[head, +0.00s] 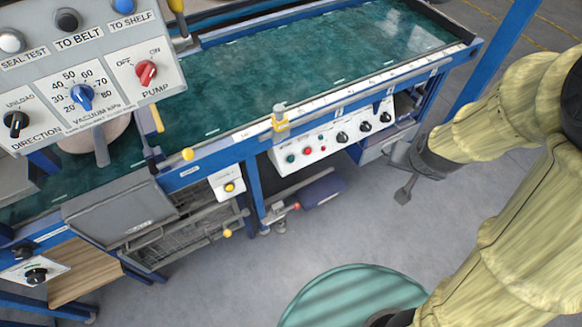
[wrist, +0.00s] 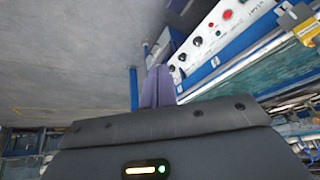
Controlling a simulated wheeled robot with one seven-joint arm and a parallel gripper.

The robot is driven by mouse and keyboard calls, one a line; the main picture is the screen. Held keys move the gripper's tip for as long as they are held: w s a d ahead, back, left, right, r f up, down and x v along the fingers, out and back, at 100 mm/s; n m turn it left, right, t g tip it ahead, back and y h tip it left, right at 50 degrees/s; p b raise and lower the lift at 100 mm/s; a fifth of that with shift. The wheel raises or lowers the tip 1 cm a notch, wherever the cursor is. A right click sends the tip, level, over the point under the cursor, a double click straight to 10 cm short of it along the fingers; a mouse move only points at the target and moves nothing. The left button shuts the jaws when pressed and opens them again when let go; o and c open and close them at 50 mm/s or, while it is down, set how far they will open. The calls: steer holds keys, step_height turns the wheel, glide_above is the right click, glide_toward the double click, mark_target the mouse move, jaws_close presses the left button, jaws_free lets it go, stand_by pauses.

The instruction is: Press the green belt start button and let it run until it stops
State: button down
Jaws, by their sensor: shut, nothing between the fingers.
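The green button (head: 290,158) sits at the left end of a white control panel (head: 322,146) on the front of the belt table. A red button (head: 307,151) is beside it, with several black knobs to the right. My gripper (head: 403,194) is shut and empty, to the right of and below the panel, apart from it. In the wrist view my closed fingers (wrist: 159,70) point towards the table front, and the panel (wrist: 208,55) with a red button (wrist: 227,14) lies to their right. The green button is not clear there.
The green belt (head: 290,70) runs along the blue-framed table. A yellow-topped fitting (head: 280,118) stands on the rail above the panel. A vacuum control box (head: 80,75) is at upper left. A round teal-topped object (head: 350,298) is on the floor side; the grey floor between is clear.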

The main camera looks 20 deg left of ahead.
mark_target(291, 159)
steer(key=w+a+f+t+b, duration=0.3)
steer(key=w+a+f+b, duration=0.25)
steer(key=f+b, duration=0.35)
steer(key=w+a+f+t+b, duration=0.4)
steer(key=a+f+b, duration=0.3)
steer(key=f, duration=0.5)
steer(key=s+a+f+n+t+y+b, duration=0.1)
steer(key=a+f+n+t+y+b, duration=0.3)
steer(key=a+f+b, duration=0.5)
steer(key=a+t+b, duration=0.1)
steer(key=a+b, duration=0.2)
steer(key=shift+s+a+t+y+b, duration=0.2)
steer(key=shift+t+y+b, duration=0.1)
steer(key=shift+y, duration=0.1)
steer(key=shift+w+a+f+b, duration=0.45)
steer(key=shift+w+a+f, duration=0.3)
steer(key=shift+a, duration=0.2)
steer(key=shift+w+a+f+b, duration=0.45)
steer(key=shift+w+a+f, duration=0.25)
steer(key=shift+w+a, duration=0.2)
steer(key=shift+w+a+f+b, duration=0.45)
steer(key=shift+w+a+f, duration=0.3)
steer(key=shift+a, duration=0.25)
